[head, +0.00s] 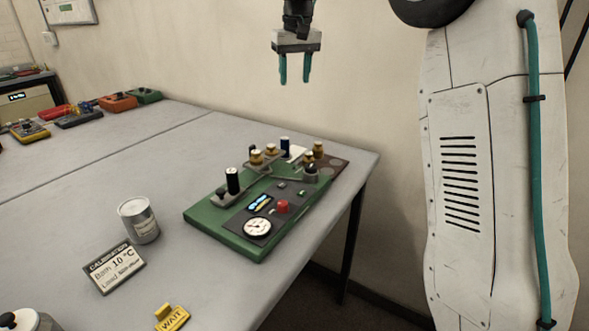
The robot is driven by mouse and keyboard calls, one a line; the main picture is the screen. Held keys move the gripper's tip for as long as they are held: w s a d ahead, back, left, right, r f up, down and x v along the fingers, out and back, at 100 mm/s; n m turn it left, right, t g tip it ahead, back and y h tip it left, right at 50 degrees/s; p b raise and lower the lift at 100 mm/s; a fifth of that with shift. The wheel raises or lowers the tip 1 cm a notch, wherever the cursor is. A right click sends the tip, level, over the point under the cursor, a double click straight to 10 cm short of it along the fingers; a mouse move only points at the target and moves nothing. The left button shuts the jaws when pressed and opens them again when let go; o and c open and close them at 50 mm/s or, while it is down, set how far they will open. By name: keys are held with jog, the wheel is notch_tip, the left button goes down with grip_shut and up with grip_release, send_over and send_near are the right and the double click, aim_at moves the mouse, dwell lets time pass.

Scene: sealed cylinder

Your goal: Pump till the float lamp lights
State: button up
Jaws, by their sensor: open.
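A green-based apparatus (228,225) stands on the grey table near its right edge. Its front panel carries a round white dial gauge (257,228), a red knob or button (282,206) and a small lit display (259,203). A black-topped handle (233,181) rises at its left, and brass and dark cylindrical parts (271,150) stand behind. I cannot tell which part is the float lamp, nor whether it is lit. My gripper (295,80) hangs open and empty, high above and behind the apparatus, with its teal fingers pointing down.
A metal can (139,221) stands left of the apparatus. A calibration card (115,266) and a yellow WAIT sign (172,317) are in front. Several coloured devices (117,103) sit at the back left. The table (70,215) is clear between them.

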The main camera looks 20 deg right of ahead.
jog(key=shift+w, duration=0.15)
jog(key=shift+c, duration=0.4)
grip_shut()
dwell(1.3)
